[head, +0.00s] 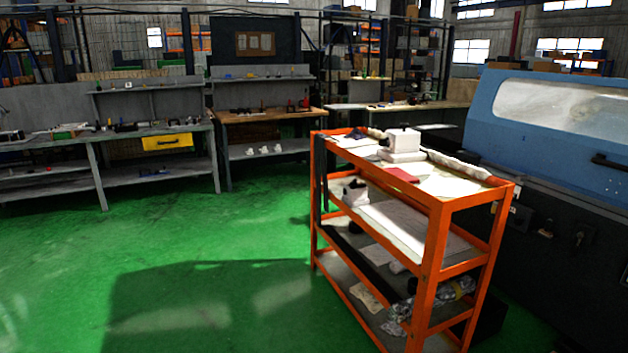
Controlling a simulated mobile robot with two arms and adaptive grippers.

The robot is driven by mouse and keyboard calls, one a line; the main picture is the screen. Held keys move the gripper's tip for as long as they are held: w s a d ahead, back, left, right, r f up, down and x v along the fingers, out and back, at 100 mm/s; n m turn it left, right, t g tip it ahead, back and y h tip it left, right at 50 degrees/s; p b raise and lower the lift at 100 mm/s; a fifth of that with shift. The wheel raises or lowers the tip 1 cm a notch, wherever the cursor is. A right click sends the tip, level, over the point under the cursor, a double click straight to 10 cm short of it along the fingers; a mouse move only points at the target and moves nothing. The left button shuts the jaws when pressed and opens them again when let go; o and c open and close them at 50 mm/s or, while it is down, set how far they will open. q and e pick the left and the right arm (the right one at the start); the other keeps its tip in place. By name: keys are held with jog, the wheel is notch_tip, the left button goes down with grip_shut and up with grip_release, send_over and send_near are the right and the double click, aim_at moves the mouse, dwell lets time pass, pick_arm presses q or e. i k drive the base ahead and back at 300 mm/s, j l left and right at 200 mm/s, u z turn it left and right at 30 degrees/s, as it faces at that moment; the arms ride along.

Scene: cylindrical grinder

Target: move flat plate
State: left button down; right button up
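Neither of my grippers is in view. An orange shelf cart (437,245) stands right of centre. On its top lie a pale box-shaped block (403,141) with a small dark knob, a flat pale slab (402,156) under or against it, and a thin dark red flat piece (401,174) in front. A broad flat whitish sheet or plate (405,222) lies on the middle shelf. I cannot tell which of these flat pieces is the flat plate.
A blue and dark grinding machine (555,125) stands close on the cart's right. Grey workbenches (110,145) and a wooden-topped bench (262,116) line the back. Cloths (395,318) lie on the cart's bottom shelf. The green floor (200,270) left of the cart is clear.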

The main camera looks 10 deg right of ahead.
aim_at(399, 173)
jog(key=i+j+z, duration=0.15)
jog(key=i, duration=0.4)
jog(key=i+j+z, duration=0.2)
jog(key=i, duration=0.35)
jog(key=l, duration=0.1)
